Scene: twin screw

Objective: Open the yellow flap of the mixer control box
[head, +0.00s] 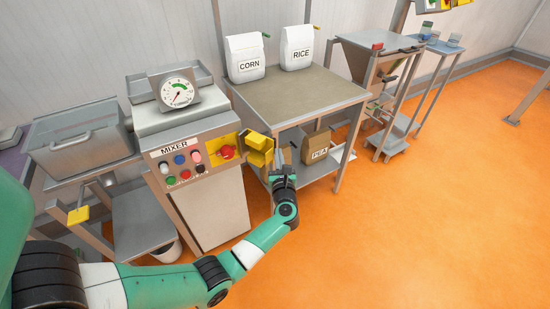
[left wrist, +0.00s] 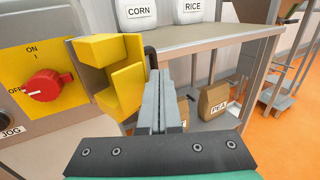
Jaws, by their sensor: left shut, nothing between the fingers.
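The mixer control box (head: 180,160) stands at centre left, with a MIXER label and several coloured buttons. Its yellow switch panel (head: 214,150) carries a red knob (head: 226,152), uncovered and pointing to OFF in the left wrist view (left wrist: 46,86). The yellow flap (head: 259,142) stands swung out to the right of the panel, with its hollow inner side visible. It also shows in the left wrist view (left wrist: 103,52). My left gripper (head: 283,172) is shut and empty, just right of the flap. In the left wrist view its fingers (left wrist: 163,90) overlap the flap's right edge; contact is unclear.
A table (head: 300,98) with CORN (head: 245,65) and RICE (head: 297,60) bags stands behind and right of the flap. A PEA bag (head: 318,150) sits on its lower shelf. The orange floor at front right is clear.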

